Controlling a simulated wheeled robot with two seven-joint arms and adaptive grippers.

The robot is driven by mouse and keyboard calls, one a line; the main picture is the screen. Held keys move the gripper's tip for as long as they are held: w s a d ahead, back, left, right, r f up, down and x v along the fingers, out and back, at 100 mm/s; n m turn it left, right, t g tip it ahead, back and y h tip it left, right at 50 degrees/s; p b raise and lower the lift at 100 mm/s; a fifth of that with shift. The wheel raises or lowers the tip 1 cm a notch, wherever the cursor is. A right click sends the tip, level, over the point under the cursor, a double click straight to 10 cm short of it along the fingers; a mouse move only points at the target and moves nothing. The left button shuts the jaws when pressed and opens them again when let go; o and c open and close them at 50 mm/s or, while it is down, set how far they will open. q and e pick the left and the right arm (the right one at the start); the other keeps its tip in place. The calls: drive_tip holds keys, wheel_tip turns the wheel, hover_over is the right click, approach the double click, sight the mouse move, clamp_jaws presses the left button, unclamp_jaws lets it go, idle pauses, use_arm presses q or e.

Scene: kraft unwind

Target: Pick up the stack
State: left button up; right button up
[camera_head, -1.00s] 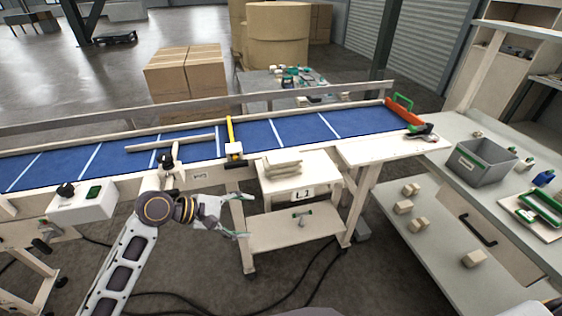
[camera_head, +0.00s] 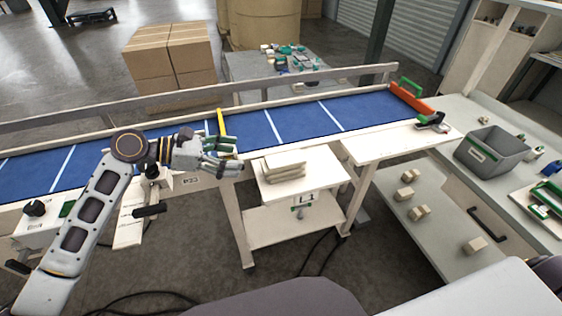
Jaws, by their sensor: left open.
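The stack (camera_head: 284,168) is a small pile of flat cream pieces lying on top of a small white stand (camera_head: 303,183) in front of the conveyor. My left gripper (camera_head: 238,157) is open and empty. It is to the left of the stack, near the conveyor's front edge, with its fingers pointing right, and it is apart from the stack. My right gripper is not seen; only a dark piece of my body shows at the lower right edge.
A grey bin (camera_head: 492,152) stands on the right-hand bench. Small blocks (camera_head: 419,212) lie on the lower shelf there. Cardboard boxes (camera_head: 170,62) stand behind.

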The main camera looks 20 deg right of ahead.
sight(276, 159)
use_arm(q)
drive_tip(key=shift+p+x, duration=0.35)
drive_tip(key=shift+x, duration=3.95)
drive_tip(key=shift+s, duration=0.1)
drive_tip(key=shift+r+p+x, duration=0.15)
drive_tip(key=shift+p+x, duration=0.05)
drive_tip(key=shift+x, duration=0.9)
drive_tip(key=shift+r+p+x, duration=0.15)
drive_tip(key=shift+r+x, duration=0.05)
drive_tip(key=shift+x, duration=0.9)
drive_tip(key=shift+s+d+f, duration=0.15)
drive_tip(key=shift+d+f, duration=0.05)
drive_tip(key=shift+d, duration=0.3)
drive_tip(key=c, duration=1.2)
